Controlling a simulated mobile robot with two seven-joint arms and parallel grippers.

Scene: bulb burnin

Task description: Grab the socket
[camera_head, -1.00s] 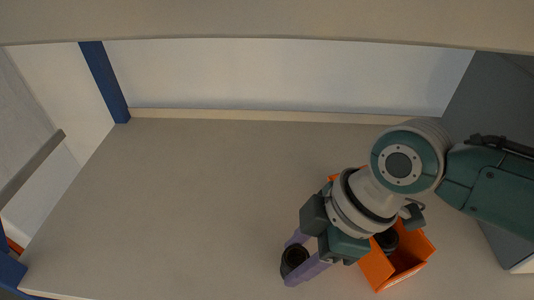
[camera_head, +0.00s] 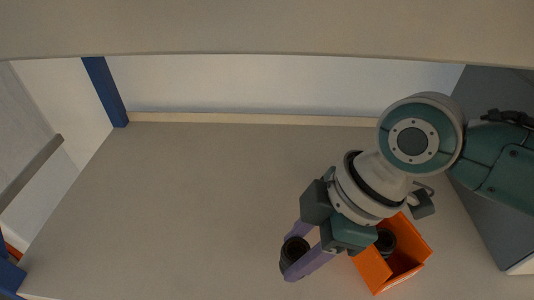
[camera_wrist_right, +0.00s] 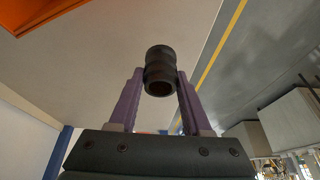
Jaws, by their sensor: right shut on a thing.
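The socket (camera_head: 295,250) is a black, hollow cylinder near the front of the shelf, left of the orange bin. My right gripper (camera_head: 293,257) is shut on it, with one purple finger on each side. In the right wrist view the socket (camera_wrist_right: 160,66) sits between the fingertips, its open end facing the camera. The gap between socket and shelf is hard to judge. My left gripper is not in view.
An orange bin (camera_head: 412,262) stands beneath and right of my right wrist, with another dark round piece (camera_head: 386,241) inside. The grey shelf (camera_head: 190,210) is clear to the left. An upper shelf edge (camera_head: 260,28) crosses the top, and a blue post (camera_head: 105,90) stands at back left.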

